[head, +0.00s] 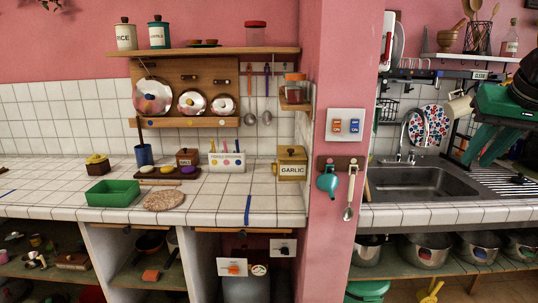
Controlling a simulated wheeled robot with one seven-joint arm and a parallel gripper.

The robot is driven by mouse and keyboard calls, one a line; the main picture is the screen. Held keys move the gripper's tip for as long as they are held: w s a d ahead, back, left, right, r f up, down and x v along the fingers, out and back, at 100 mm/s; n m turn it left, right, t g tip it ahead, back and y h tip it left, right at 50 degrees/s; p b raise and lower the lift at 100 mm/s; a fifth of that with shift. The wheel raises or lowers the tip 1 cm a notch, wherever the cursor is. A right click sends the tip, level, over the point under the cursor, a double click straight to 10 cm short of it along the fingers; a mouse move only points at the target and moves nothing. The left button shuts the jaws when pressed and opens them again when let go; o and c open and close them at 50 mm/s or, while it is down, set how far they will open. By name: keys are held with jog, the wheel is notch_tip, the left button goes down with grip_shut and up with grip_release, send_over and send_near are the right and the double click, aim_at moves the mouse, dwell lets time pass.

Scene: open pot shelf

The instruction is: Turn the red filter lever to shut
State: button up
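A small orange-red lever (233,267) sits on a white plate in the open bay under the tiled counter, low in the middle of the head view. It appears to lie roughly level, but it is too small to read its setting surely. My gripper (477,163) is at the right, in front of the sink area, far from the lever and higher. Its two green fingers point down and left, spread apart, with nothing seen between them.
A second white plate with a dark lever (284,248) is up and right of the red one. A grey tank (246,289) stands behind the plates. The tiled counter (215,205) overhangs the bay. A pink pillar (335,220) stands between the bay and the sink (425,181).

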aim_at(390, 34)
jog(key=s+a+f+m+g+y, duration=0.1)
jog(key=s+f+g, duration=0.2)
jog(key=s+f, duration=0.9)
jog(key=s+a+f+m+g+y, duration=0.1)
jog(key=s+f+g, duration=0.3)
jog(key=s+f, duration=0.75)
jog(key=w+d+r+n+t+h, duration=0.1)
jog(key=w+r+t, duration=0.3)
jog(key=w+r, duration=0.95)
jog(key=w+d+r+n+t+h, duration=0.15)
jog(key=w+r+t, duration=0.25)
jog(key=w+r, duration=1)
jog(key=w+a+r+n+t+y, duration=0.1)
jog(key=w+a+r+t, duration=0.15)
jog(key=w+r, duration=0.4)
jog(key=w+a+r+n+t, duration=0.1)
jog(key=w+a+r+t, duration=0.2)
jog(key=r, duration=0.7)
jog(key=w+a+r+n+t+y, duration=0.15)
jog(key=w+a+r, duration=0.3)
jog(key=r, duration=0.45)
jog(key=shift+g+h, duration=0.4)
jog(key=shift+g, duration=0.1)
jog(key=x, duration=0.7)
jog(key=d+x, duration=0.1)
jog(key=x, duration=0.3)
jog(key=shift+w+f, duration=0.1)
grip_shut()
